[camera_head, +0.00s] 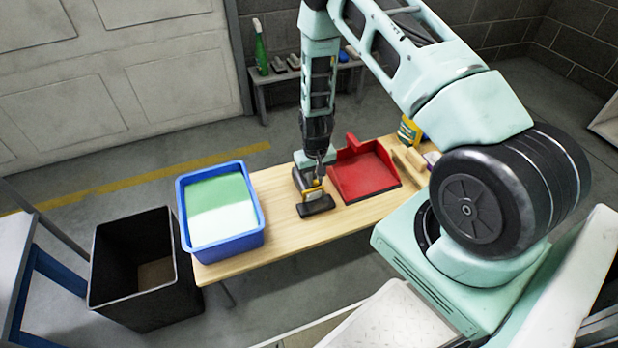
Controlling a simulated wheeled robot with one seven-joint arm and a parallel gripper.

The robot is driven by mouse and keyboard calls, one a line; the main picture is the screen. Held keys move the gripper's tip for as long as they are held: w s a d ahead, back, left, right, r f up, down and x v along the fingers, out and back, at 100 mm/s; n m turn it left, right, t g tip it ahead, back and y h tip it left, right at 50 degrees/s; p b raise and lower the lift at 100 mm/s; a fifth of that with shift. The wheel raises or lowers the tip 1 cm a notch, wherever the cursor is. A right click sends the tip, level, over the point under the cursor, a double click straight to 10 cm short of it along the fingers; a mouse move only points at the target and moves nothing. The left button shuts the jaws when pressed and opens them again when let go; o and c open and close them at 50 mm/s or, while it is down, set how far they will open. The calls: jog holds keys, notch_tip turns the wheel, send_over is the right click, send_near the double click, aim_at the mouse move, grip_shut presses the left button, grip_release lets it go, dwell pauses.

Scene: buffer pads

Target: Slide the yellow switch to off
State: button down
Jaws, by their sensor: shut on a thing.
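A small dark device with yellow parts (315,204) stands on the wooden table, between the blue tub and the red dustpan-like tray. The yellow switch (317,194) seems to be on its upper part, but it is too small to tell its position. My gripper (319,178) points down from above and is shut at the yellow part on top of the device. The fingertips are tiny in this view and partly merge with the device.
A blue tub (258,236) with green and white contents stands to the left. A red tray (368,178) lies close on the right. A black bin (110,302) stands on the floor at left. Bottles and a wooden item (410,160) are at the table's right end.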

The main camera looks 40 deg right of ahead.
aim_at(316, 181)
jog(key=shift+d, duration=0.3)
jog(key=c, duration=1.3)
grip_release()
notch_tip(316, 181, up, 17)
jog(key=p, duration=0.4)
jog(key=shift+r, duration=0.2)
